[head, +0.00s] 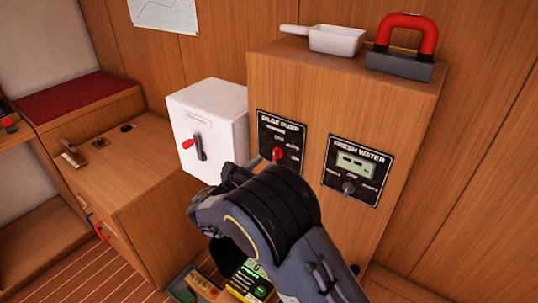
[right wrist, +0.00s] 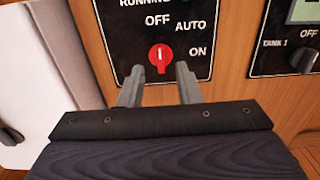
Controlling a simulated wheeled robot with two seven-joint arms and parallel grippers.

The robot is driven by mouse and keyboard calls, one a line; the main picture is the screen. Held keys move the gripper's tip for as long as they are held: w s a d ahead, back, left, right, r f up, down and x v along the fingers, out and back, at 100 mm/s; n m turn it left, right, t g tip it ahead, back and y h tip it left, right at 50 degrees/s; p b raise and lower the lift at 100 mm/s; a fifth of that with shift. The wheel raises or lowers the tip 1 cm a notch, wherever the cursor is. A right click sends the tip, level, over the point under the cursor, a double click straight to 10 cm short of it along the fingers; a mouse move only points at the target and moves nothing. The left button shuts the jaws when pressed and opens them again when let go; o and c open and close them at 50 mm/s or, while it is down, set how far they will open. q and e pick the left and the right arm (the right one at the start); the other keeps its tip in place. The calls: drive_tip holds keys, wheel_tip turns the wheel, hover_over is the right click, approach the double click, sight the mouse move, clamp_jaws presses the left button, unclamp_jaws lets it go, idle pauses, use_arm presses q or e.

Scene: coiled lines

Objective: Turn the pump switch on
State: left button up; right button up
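The bilge pump panel (head: 281,137) is a black plate on the front of a wooden cabinet. Its red rotary switch (head: 278,154) shows above my right gripper (head: 254,167). In the right wrist view the red switch (right wrist: 160,57) has a white mark standing upright, in line with the OFF label. AUTO is at its upper right and ON at its right. My right gripper (right wrist: 158,82) is open, its two fingers apart just below the switch, one to each side. Contact with the switch cannot be told. My left gripper is not in view.
A fresh water panel (head: 357,170) with a dark knob is to the right. A white box (head: 210,125) with a red-tipped lever stands to the left. A white scoop (head: 337,39) and a red-handled block (head: 401,62) lie on the cabinet (head: 290,75). A wooden counter (head: 130,170) is further left.

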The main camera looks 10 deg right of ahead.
sight(274, 155)
drive_tip(key=shift+p+x, duration=0.3)
drive_tip(key=shift+x, duration=1.8)
clamp_jaws()
